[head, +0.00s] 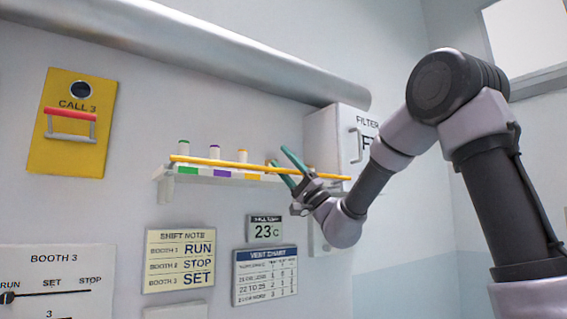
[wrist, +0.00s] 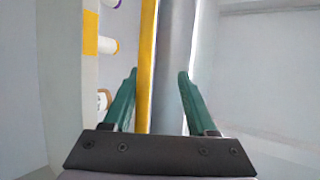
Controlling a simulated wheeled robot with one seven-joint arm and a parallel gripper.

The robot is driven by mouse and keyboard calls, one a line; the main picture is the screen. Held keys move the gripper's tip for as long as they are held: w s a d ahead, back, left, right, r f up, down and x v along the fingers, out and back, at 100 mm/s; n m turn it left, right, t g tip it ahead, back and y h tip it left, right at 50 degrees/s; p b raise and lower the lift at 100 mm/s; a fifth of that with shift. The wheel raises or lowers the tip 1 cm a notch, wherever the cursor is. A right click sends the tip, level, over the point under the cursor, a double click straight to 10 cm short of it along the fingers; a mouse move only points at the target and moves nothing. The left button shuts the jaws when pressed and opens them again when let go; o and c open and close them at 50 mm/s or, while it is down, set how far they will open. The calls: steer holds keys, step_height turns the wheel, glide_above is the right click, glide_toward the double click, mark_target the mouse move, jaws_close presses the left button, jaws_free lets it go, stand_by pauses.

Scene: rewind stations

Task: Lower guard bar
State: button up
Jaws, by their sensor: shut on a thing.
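The yellow guard bar (head: 215,161) runs level across the front of a small wall shelf (head: 225,180), at the height of the bottles standing there. My gripper (head: 278,157) reaches in from the right and is shut on the bar, right of its middle, with one green finger on each side of it. In the wrist view the bar (wrist: 147,60) passes upright between the fingers (wrist: 157,78). The exact contact of the finger pads is hard to see. The bar's right part is partly hidden behind my gripper in the head view.
Several capped bottles (head: 215,155) stand behind the bar. A white filter cabinet (head: 322,140) is close on the right, below a large pipe (head: 250,60). A yellow call panel (head: 95,150) with a red handle is at left; notes and a vent chart (head: 264,275) hang below.

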steer(key=shift+d, duration=0.1)
steer(key=v, duration=1)
steer(key=shift+d+f, duration=0.25)
